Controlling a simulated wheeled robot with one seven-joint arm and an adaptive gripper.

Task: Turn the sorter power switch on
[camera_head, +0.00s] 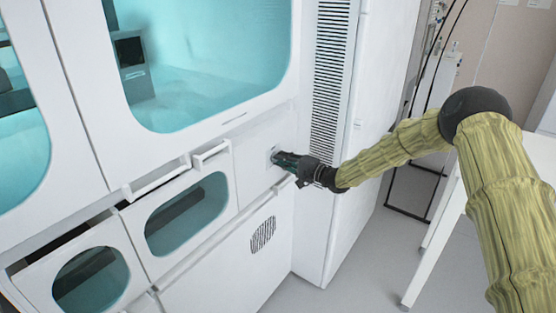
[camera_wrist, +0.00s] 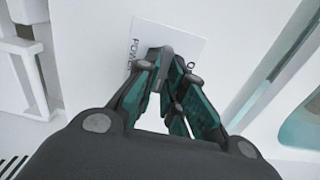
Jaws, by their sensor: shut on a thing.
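The sorter's power switch sits on a white label plate (camera_wrist: 180,36) on the machine's white front panel. Part of the word POWER and the start of another word show on the plate in the wrist view. My gripper (camera_head: 277,158) is at this panel, with its dark and teal fingers against the plate. In the wrist view my gripper (camera_wrist: 166,72) has its fingertips closed together around what looks like a dark grey switch lever (camera_wrist: 165,66). The fingers hide most of the switch, so I cannot tell its position.
The white machine (camera_head: 262,190) has a large teal window (camera_head: 210,60) above and smaller windowed doors with handles (camera_head: 211,154) to the left. A vented tall cabinet (camera_head: 345,200) stands right of the panel. A white table (camera_head: 432,235) is at the right. Floor shows between them.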

